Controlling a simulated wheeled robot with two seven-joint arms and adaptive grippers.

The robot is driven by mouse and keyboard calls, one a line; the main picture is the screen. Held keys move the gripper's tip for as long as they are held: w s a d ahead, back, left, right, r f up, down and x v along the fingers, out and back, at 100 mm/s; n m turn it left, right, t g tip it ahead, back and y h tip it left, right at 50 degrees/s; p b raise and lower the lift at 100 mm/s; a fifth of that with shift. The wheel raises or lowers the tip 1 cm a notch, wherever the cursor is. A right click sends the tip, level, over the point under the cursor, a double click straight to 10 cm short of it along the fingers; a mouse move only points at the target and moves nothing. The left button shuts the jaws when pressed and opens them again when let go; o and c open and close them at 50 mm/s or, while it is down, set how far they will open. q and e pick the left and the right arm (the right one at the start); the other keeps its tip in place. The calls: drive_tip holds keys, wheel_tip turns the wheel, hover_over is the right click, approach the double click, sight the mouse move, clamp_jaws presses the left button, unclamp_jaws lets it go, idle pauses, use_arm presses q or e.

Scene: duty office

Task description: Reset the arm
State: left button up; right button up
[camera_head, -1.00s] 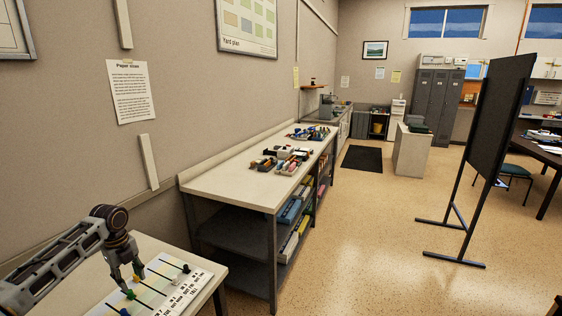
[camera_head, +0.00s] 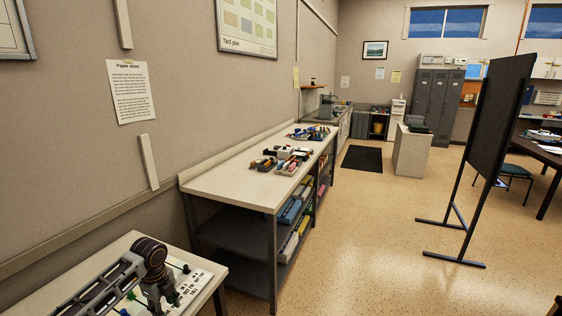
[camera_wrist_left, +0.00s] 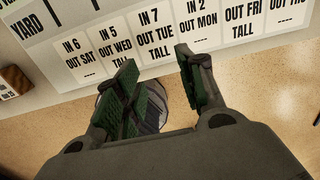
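My left gripper (camera_head: 160,304) is low over the near table, in front of a white labelled board (camera_head: 196,287). In the left wrist view my left gripper (camera_wrist_left: 155,68) has its two green-padded fingers apart, with nothing held between them. The board (camera_wrist_left: 105,25) lies beyond the fingertips there; its cards read "IN 6 OUT SAT", "IN 5 OUT WED TALL", "IN 7 OUT TUE TALL" and "IN 2 OUT MON". In the head view, small green pieces show around the arm, which hides much of the board. My right gripper is not in view.
The near table (camera_head: 62,290) stands against the wall. Beyond a gap is a long workbench (camera_head: 225,186) with small objects on top and coloured items on its shelves. A dark standing panel (camera_head: 497,110) is at the right. The floor (camera_head: 350,240) between is clear.

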use_arm(q)
drive_tip(key=s+d+f+n+t+h, duration=0.1)
drive_tip(key=s+d+f+n, duration=0.2)
drive_tip(key=s+d, duration=0.4)
drive_tip(key=s+d+f+n, duration=0.3)
drive_tip(key=s+d+n, duration=0.15)
drive_tip(key=d, duration=0.45)
drive_tip(key=s+a+r+n+t, duration=0.1)
drive_tip(key=s+r+n, duration=0.1)
drive_tip(key=s+n, duration=0.5)
drive_tip(key=s+a+r+n+t, duration=0.1)
drive_tip(key=s+r+n, duration=0.2)
drive_tip(key=s+n, duration=0.35)
drive_tip(key=s+f+g, duration=0.1)
drive_tip(key=s+f, duration=0.2)
drive_tip(key=f, duration=3.1)
drive_tip(key=s+a+f, duration=0.2)
drive_tip(key=s+f, duration=0.7)
drive_tip(key=s, duration=0.2)
drive_tip(key=s+a+f+m+g, duration=0.1)
drive_tip(key=s+f, duration=0.9)
drive_tip(key=s, duration=0.1)
drive_tip(key=shift+a+y, duration=0.4)
